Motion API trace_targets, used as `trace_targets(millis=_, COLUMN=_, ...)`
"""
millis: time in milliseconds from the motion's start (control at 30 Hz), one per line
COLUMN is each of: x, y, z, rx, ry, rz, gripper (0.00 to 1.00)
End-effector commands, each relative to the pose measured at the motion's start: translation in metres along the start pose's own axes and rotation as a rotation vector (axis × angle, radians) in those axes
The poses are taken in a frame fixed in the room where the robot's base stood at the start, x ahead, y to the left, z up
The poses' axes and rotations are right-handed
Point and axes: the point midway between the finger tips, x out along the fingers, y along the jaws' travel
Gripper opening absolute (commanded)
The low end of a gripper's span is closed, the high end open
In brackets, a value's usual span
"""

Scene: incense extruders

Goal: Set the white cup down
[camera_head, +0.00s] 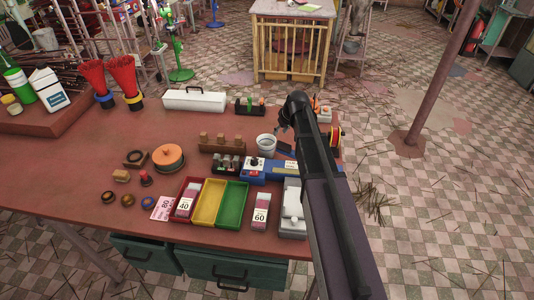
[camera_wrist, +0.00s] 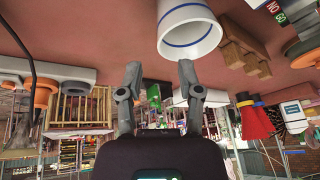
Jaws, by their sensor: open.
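The white cup (camera_head: 266,146) stands upright on the red-brown table (camera_head: 90,160), right of centre. In the wrist view the white cup (camera_wrist: 190,32) shows at the top with a blue band and its open mouth towards me. My gripper (camera_head: 284,126) is at the end of my arm, just right of and behind the cup in the head view. In the wrist view my gripper (camera_wrist: 158,78) has its two fingers spread apart with nothing between them. The right finger tip is close to the cup's rim; I cannot tell whether they touch.
A wooden block stand (camera_head: 222,146) is left of the cup, and a blue device (camera_head: 252,172) is in front. Red, yellow and green trays (camera_head: 208,204) lie nearer the front edge. A white case (camera_head: 195,100) lies behind. My arm hides the table's right side.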

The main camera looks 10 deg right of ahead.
Motion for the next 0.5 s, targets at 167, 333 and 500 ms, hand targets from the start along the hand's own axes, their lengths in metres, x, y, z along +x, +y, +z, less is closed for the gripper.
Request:
trace_targets(millis=167, x=0.019, y=0.001, z=0.001, rx=0.000, ry=0.000, rz=0.000, gripper=0.47)
trace_targets(millis=333, x=0.033, y=0.001, z=0.001, rx=0.001, ry=0.000, rz=0.000, gripper=0.47)
trace_targets(millis=500, x=0.040, y=0.001, z=0.001, rx=0.001, ry=0.000, rz=0.000, gripper=0.47)
